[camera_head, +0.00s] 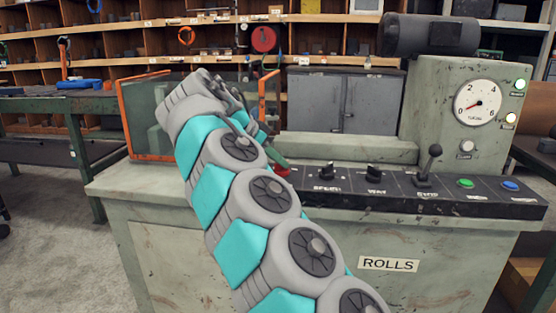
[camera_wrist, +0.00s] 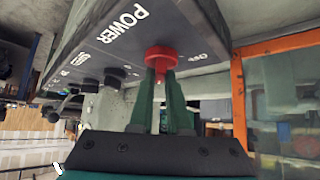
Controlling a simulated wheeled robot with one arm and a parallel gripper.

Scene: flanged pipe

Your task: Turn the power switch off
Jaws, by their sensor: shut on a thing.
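The power switch is a red knob (camera_wrist: 161,54) on the dark sloped panel, beside the white word POWER and a smaller label that seems to read OFF. It also shows in the head view as a red knob (camera_head: 284,171) at the left end of the panel, partly covered by my gripper. My gripper's green fingers (camera_wrist: 160,80) are shut on the red switch, one on each side of its grip. In the head view my gripper (camera_head: 278,161) shows only in part behind my arm. The switch's exact angle is hard to tell.
Right of the switch are two black knobs (camera_head: 327,173) (camera_head: 374,173), a ball-topped lever (camera_head: 428,168), a green button (camera_head: 466,183) and a blue button (camera_head: 510,185). A gauge (camera_head: 478,103) and lit lamps (camera_head: 519,85) sit above. An orange-framed guard (camera_head: 128,125) stands left.

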